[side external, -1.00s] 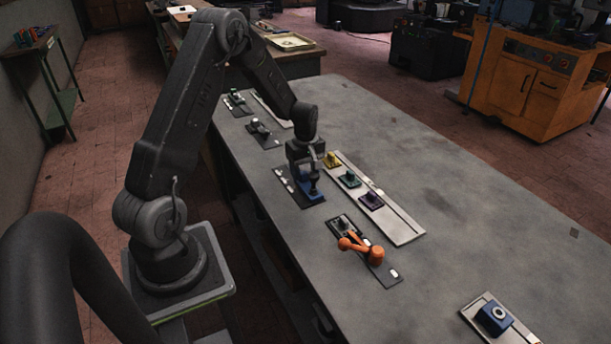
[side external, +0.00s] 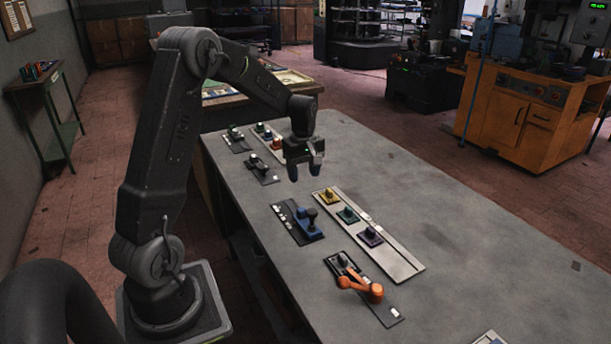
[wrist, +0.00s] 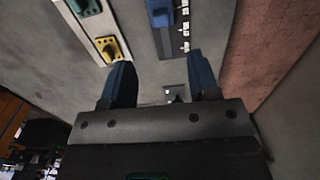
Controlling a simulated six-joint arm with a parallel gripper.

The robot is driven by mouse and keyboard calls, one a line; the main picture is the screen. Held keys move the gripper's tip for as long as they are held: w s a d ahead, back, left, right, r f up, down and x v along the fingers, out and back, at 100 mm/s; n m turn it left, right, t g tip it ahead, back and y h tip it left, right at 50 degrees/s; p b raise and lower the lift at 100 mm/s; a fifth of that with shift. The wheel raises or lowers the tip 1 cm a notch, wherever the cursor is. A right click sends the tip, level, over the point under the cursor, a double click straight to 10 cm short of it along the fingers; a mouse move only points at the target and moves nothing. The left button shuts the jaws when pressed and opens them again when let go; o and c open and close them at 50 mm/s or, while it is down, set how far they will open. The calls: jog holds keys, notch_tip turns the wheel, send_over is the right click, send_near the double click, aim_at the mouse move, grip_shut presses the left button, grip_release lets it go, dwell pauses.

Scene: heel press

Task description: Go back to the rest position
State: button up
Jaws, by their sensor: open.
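My gripper (side external: 304,173) is open and empty. It hangs above the grey table (side external: 440,235), behind the blue press (side external: 305,226) with its black knob, and is clear of it. In the wrist view my gripper's two blue fingers (wrist: 160,85) stand wide apart, with nothing held between them. The blue press shows at the top of the wrist view (wrist: 160,12).
A pale strip (side external: 405,265) carries a yellow block (side external: 330,196), a green block (side external: 347,215) and a purple block (side external: 370,236). An orange-handled fixture (side external: 362,287) sits nearer the camera. Black fixtures (side external: 262,170) lie farther back. The table's right side is mostly bare.

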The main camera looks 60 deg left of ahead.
jog(key=s+d+r+m+t, duration=0.2)
jog(key=s+d+r+m, duration=0.3)
jog(key=d+r+m, duration=0.55)
jog(key=s+d+r+m+t, duration=0.3)
jog(key=s+d+m, duration=0.4)
jog(key=s+d, duration=0.6)
jog(key=shift+s+d+r+t, duration=0.15)
jog(key=shift+s+d+t, duration=0.2)
jog(key=shift+d, duration=0.55)
jog(key=shift+m, duration=0.25)
